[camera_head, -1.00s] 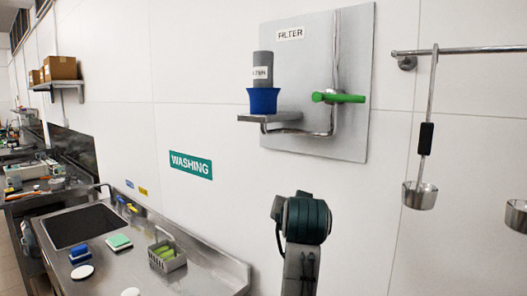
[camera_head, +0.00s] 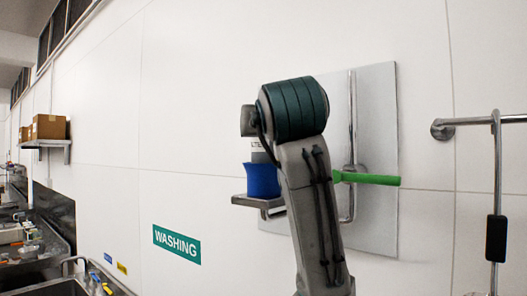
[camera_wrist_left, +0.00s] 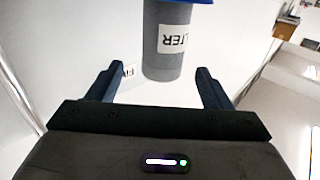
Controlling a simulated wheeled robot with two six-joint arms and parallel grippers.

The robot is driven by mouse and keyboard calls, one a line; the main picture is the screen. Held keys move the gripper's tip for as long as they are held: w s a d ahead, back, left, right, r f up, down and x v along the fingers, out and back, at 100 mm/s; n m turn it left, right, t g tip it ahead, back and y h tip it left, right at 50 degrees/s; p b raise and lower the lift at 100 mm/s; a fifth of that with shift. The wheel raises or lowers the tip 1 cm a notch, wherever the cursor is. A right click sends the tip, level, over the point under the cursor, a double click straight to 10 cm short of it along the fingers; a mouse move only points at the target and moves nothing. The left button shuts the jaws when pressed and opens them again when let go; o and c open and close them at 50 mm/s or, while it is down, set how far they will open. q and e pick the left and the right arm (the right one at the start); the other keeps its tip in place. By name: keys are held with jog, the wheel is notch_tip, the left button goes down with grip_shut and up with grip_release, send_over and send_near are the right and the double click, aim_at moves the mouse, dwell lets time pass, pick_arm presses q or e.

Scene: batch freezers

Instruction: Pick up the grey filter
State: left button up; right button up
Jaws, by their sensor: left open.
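The grey filter (camera_wrist_left: 172,50) is a grey cylinder with a white label, seen upside down in the left wrist view. Its free end shows between the two fingertips of my open left gripper (camera_wrist_left: 160,74), with gaps at both sides; I cannot tell how deep it lies between them. The filter stands upright in a blue cup (camera_head: 262,181) on a small metal wall shelf (camera_head: 252,201). My left arm hides most of the filter and the gripper there.
A green lever (camera_head: 368,179) sticks out right of the shelf on a grey wall panel (camera_head: 382,130). A metal rail (camera_head: 478,121) with a hanging ladle is at the far right. The wall left of the shelf is clear above the green WASHING sign (camera_head: 177,244).

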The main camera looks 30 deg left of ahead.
pick_arm(q)
jog(key=p+x, duration=0.5)
jog(key=x, duration=0.3)
jog(key=shift+a+r, duration=0.2)
jog(key=shift+a, duration=0.1)
jog(key=shift+d, duration=0.1)
jog(key=c, duration=0.4)
jog(key=shift+s+d+r, duration=0.1)
jog(key=shift+s, duration=0.05)
jog(key=c, duration=0.8)
grip_shut()
